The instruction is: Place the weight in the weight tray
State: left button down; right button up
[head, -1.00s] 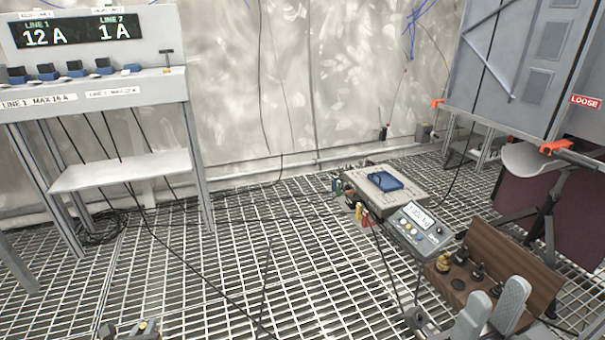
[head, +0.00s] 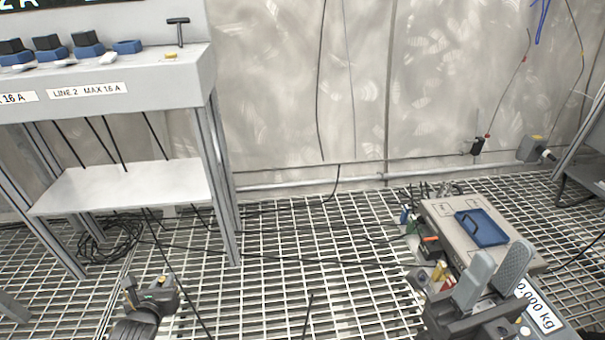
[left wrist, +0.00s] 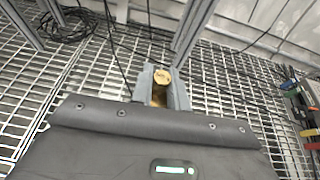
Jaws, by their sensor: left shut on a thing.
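My left gripper (head: 148,288) is low at the left in the head view, above the grating. In the left wrist view its two grey fingers are shut on a brass weight (left wrist: 161,77), whose round top faces the camera. The weight tray (head: 482,228) is a blue square tray on the scale (head: 447,219) at the right, and it looks empty. The left gripper is well to the left of it. My right gripper (head: 494,268) is in front of the scale, its grey fingers apart with nothing visible between them.
The scale's display (head: 541,306) reads 0.000 kg, partly cut off. Small coloured items (head: 437,268) lie left of the scale. A grey stand with a shelf (head: 125,187) is at the left, with black cables below it. Open grating lies between stand and scale.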

aim_at(494, 238)
jog(key=z, duration=0.6)
jog(key=i, duration=1.15)
jog(key=z, duration=1.65)
jog(key=i, duration=0.5)
jog(key=z, duration=0.35)
